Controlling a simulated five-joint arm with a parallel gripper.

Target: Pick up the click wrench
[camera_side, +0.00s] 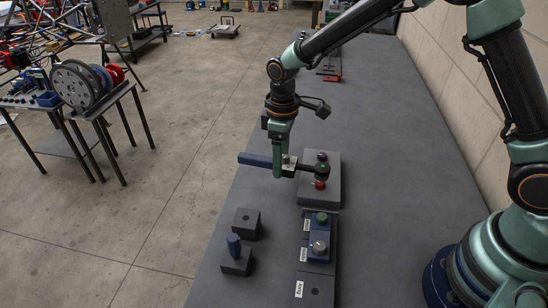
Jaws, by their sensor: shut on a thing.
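The click wrench (256,160) has a blue handle at the left and a dark round head at the right. My gripper (284,168) is shut on it near the middle, and the wrench lies about level across the jaws. Its head is over or beside a grey block (332,190) that carries a red piece (320,183) and a dark knob (321,156). I cannot tell whether the head touches the block or the red piece.
A labelled dark strip (316,285) with a green-topped piece (322,218) and a silver-topped piece (319,247) lies in front. Two small dark blocks stand to its left, one holding a blue peg (233,245).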

